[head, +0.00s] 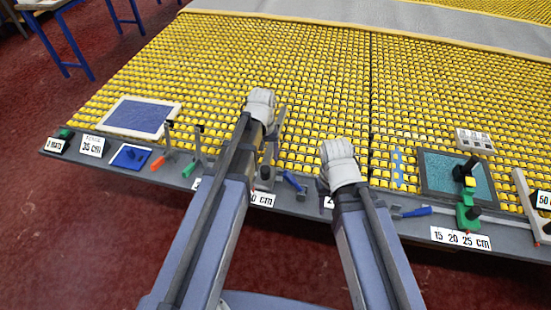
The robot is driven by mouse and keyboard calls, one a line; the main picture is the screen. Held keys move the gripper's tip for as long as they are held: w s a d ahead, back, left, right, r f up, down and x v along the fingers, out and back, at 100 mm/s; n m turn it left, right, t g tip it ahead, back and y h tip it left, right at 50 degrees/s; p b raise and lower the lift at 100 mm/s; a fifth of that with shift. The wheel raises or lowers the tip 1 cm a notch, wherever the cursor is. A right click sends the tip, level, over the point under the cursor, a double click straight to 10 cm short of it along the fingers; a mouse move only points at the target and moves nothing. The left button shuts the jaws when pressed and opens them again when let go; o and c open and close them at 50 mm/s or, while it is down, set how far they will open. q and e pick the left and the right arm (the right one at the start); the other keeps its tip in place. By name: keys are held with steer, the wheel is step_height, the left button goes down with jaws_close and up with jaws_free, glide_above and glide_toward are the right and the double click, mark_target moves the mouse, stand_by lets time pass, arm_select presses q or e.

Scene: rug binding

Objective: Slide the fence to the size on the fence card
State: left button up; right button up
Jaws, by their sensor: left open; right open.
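A small card (92,146) at the front left reads 35 cm, with a smaller line above it that looks like FENCE. My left gripper (262,100) is over the yellow studded table near its front edge, beside a grey upright piece (281,122); I cannot tell whether they touch. My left arm partly covers a scale label (263,199) ending in 0 cm. A dark block with a red tip (265,173) stands just above that label. I cannot tell for certain which piece is the fence. My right gripper (338,152) is near the front edge. Both grippers are open; their fingertips are hidden.
A green slider (467,212) stands above a label reading 15 20 25 cm (460,239). A white piece (526,192) stands by a 50 label (543,200).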

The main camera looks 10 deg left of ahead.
mark_target(265, 169)
arm_select(q)
steer(key=shift+f+b, duration=3.95)
steer(key=shift+b, duration=0.05)
steer(key=shift+r, duration=0.1)
steer(key=shift+c, duration=0.2)
jaws_close()
